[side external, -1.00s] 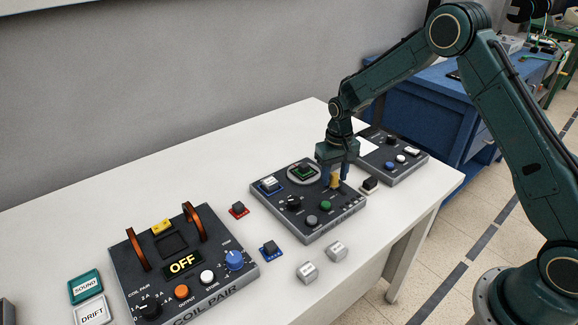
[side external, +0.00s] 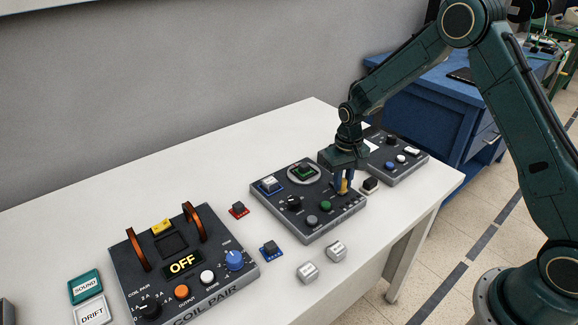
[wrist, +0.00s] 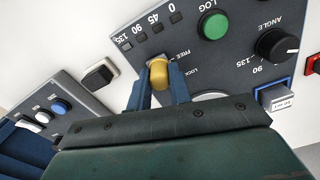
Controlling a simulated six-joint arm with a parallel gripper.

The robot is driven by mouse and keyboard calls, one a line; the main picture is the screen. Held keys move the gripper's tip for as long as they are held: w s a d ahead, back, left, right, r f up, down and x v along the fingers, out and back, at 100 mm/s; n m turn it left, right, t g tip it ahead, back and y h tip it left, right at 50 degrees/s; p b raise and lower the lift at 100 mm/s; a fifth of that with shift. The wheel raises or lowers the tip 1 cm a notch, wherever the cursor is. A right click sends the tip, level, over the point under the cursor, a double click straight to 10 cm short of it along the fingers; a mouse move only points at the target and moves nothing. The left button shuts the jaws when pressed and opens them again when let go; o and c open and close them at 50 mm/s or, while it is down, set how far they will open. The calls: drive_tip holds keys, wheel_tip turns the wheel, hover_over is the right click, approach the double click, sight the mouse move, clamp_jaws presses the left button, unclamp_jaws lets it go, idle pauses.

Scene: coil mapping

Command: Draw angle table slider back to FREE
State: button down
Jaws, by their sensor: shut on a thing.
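The angle table (side external: 318,222) is the dark panel in the middle of the white bench. Its yellow slider knob (side external: 344,187) is at the panel's right edge in the side view. In the wrist view the knob (wrist: 158,70) sits between the two blue fingers, beside the printed FREE label, with LOCK printed nearer my wrist. My gripper (side external: 343,184) is shut on the knob from above. The slot under the knob is mostly hidden by the knob and fingers.
A green LOG button (wrist: 213,25) and a black angle dial (wrist: 278,45) are on the same panel. A black-and-white block (side external: 370,185) stands close right of the gripper. Another panel (side external: 412,168) lies behind. The coil pair unit (side external: 215,285) is at front left.

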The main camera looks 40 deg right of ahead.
sight(344, 180)
drive_tip(key=shift+s, duration=0.25)
drive_tip(key=c, duration=1.3)
unclamp_jaws()
drive_tip(key=shift+w, duration=0.1)
drive_tip(key=shift+r, duration=6.95)
